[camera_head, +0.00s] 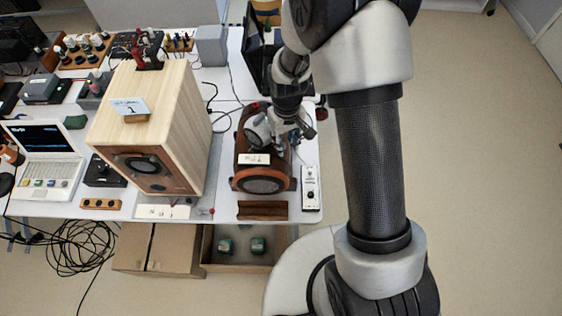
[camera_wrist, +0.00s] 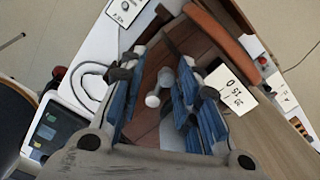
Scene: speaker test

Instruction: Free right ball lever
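A pale ball-ended lever (camera_wrist: 154,99) shows in the wrist view, between the blue-padded fingers of my gripper (camera_wrist: 156,98). The fingers stand apart with visible space on both sides of the lever, so they are not closed on it. The lever sits on a brown wooden device with an orange-brown rim (camera_wrist: 238,42) and a white label (camera_wrist: 231,88). In the head view, my gripper (camera_head: 294,128) is over the top of this brown device (camera_head: 262,171), which has a dark round front. My gripper hides the lever there, and I cannot tell whether it is the right one.
A tall light-wood speaker box (camera_head: 165,112) stands left of the brown device. A white control box (camera_head: 310,188) stands at its right, near the table edge. A brown wooden block (camera_head: 262,211) lies in front. A laptop (camera_head: 42,150) is far left. Cardboard boxes (camera_head: 160,247) are below the table.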

